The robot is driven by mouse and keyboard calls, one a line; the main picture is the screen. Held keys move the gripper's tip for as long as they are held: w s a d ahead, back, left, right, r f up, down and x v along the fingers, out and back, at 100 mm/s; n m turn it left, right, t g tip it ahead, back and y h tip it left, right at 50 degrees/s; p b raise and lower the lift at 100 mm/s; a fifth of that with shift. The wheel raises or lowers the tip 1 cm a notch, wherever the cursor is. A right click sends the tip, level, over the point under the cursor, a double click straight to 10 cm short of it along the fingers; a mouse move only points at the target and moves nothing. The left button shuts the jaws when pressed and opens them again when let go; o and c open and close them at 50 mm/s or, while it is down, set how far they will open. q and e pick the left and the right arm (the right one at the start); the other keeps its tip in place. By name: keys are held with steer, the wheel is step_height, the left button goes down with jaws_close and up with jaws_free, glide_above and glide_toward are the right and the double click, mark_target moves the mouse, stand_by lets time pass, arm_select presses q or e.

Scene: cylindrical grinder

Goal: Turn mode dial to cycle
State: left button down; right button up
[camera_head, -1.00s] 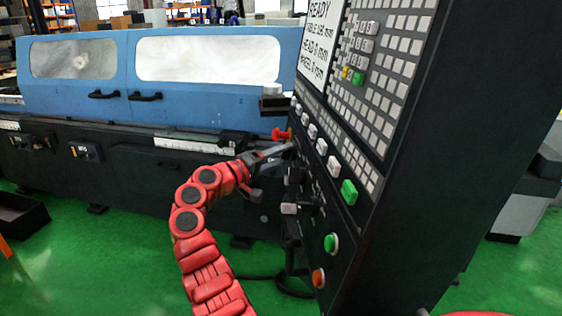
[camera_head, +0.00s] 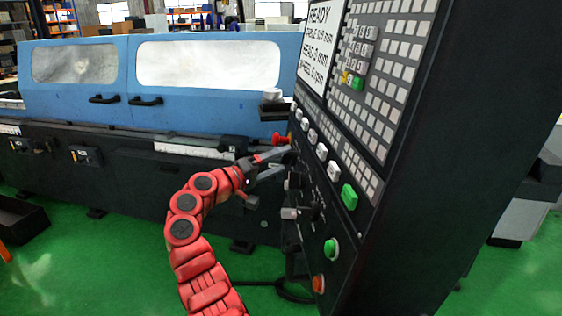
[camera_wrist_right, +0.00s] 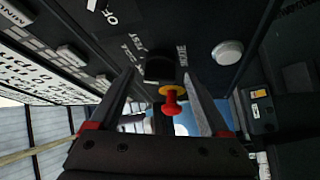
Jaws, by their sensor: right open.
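My right gripper (camera_head: 286,160) is at the left edge of the tilted black control panel (camera_head: 400,200). In the right wrist view its two fingers (camera_wrist_right: 160,74) are spread, with nothing held between them. A black knob (camera_wrist_right: 158,67), seemingly the mode dial, sits on the panel just beyond and between the fingertips. White lettering beside it is rotated and only partly readable, with "TEST" and "OF" showing. Contact between fingers and knob cannot be told. In the head view the fingers cover this area. My left gripper is out of view.
A red mushroom button with a yellow collar (camera_wrist_right: 171,98) stands close between the fingers in the wrist view. A white round button (camera_wrist_right: 228,52) is to the right. In the head view, a green button (camera_head: 331,248) and orange button (camera_head: 318,283) are lower. A blue grinder (camera_head: 200,105) stands behind.

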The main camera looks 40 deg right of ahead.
steer(key=s+a+b, duration=0.1)
steer(key=a+b, duration=0.1)
steer(key=a, duration=1.4)
steer(key=shift+a+f, duration=0.2)
steer(key=shift+f, duration=0.15)
